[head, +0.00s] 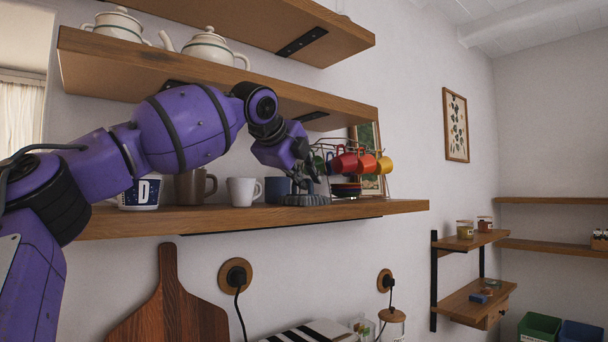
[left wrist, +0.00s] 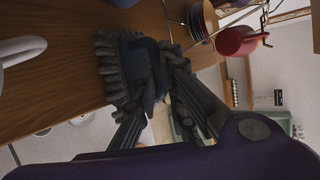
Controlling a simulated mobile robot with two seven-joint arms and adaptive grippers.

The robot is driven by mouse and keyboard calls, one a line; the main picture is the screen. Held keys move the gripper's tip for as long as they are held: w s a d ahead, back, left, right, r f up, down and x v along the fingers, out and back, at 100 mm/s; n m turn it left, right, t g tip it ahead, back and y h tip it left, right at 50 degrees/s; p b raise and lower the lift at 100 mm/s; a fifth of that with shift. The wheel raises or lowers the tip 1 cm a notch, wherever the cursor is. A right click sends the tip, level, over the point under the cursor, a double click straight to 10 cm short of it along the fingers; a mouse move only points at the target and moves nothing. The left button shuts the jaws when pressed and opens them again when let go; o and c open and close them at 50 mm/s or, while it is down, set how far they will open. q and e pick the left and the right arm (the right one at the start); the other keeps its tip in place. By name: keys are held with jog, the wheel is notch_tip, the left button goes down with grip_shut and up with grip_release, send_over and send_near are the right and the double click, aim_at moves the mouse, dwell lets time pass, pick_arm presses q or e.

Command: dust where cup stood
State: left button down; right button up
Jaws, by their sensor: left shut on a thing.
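My left gripper (head: 300,170) is over the middle shelf (head: 250,220), shut on a grey duster (head: 306,200) with thick tufts. In the left wrist view the duster's tufts (left wrist: 108,68) lie against or just above the wood near the shelf's front edge; contact is hard to tell. The gripper (left wrist: 150,100) closes around its blue handle. Left of the duster in the head view stand a blue cup (head: 277,189), partly hidden, a white cup (head: 243,191), a brown mug (head: 190,187) and a dark blue mug with a "D" (head: 140,194). My right gripper is out of view.
A wire rack right of the duster carries a red mug (head: 345,162), an orange mug (head: 367,163) and a yellow mug (head: 384,165), with stacked saucers (head: 346,190) below. An upper shelf (head: 150,75) bears teapots above my arm. The shelf's right end is clear.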

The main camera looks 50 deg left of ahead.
pick_arm(q)
jog(key=shift+s+r, duration=0.1)
jog(key=shift+s, duration=0.2)
jog(key=shift+w, duration=0.1)
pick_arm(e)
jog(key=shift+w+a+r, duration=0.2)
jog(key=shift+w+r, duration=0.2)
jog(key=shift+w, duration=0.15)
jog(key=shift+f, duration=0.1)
pick_arm(q)
jog(key=shift+r, duration=1.15)
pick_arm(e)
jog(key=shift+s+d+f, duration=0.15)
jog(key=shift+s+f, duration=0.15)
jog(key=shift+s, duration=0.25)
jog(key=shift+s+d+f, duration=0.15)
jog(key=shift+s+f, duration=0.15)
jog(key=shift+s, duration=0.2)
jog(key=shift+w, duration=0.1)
